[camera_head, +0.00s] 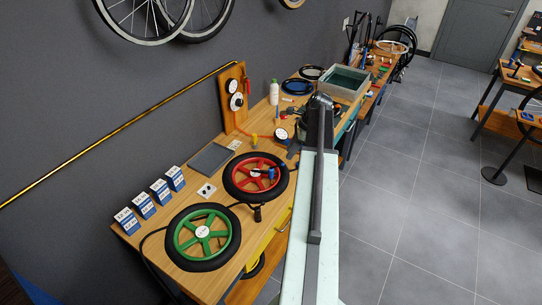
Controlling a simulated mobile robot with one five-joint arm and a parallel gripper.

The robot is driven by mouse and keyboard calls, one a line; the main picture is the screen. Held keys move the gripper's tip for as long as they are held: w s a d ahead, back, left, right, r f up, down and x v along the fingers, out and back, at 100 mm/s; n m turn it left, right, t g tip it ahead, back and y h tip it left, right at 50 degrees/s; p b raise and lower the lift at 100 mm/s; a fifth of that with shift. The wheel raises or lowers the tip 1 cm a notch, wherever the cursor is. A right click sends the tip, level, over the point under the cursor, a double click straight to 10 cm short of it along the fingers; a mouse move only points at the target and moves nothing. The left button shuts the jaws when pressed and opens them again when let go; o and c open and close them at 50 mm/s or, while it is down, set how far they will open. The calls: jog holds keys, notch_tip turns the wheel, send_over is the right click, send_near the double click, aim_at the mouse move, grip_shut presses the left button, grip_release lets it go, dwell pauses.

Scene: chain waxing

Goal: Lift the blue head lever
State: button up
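A small blue lever-like part (270,174) shows over the red-spoked wheel (241,177), right of its hub, with dark parts around it. It is too small to tell its exact tilt or whether it is the head lever. My dark arm reaches away from me over the right edge of the bench. Its far end, with my gripper (320,102), is beyond the red wheel, up and right of the blue part and apart from it. The fingers cannot be made out, and nothing held shows.
A green-spoked wheel (203,236) lies nearer on the wooden bench, with a black hose beside it. Several blue-white boxes (144,205) line the wall side. A gauge board (234,98), white bottle (274,92) and grey tub (343,83) stand farther back.

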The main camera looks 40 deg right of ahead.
aim_at(277, 166)
jog(key=b+x, duration=0.7)
jog(key=x, duration=0.1)
jog(key=shift+w+a, duration=0.15)
jog(key=shift+a, duration=0.05)
jog(key=shift+r, duration=0.15)
